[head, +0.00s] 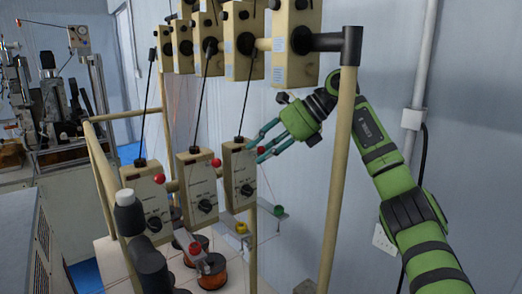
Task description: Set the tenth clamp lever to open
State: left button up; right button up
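I cannot tell which part is the tenth clamp lever. A row of beige tension boxes (198,188) hangs on the winder frame, each with a black dial. Red balls show beside the left box (158,179), the middle box (216,162) and the right box (261,150). My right gripper (261,146) reaches in from the right with its teal fingers apart. Its fingertips are close to the right box's red ball and seem to lie either side of it. I cannot tell whether they touch. My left gripper is not in view.
More beige boxes (245,45) hang in an upper row. A beige post (340,180) stands in front of my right forearm. Copper spools (212,272) and small red, yellow and green parts sit below. Thin black rods run between the rows.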

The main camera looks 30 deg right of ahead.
jog(key=s+d+r, duration=0.1)
jog(key=s+d, duration=0.7)
jog(key=d, duration=0.2)
jog(key=shift+s+d+r, duration=0.3)
jog(key=shift+s+d, duration=0.1)
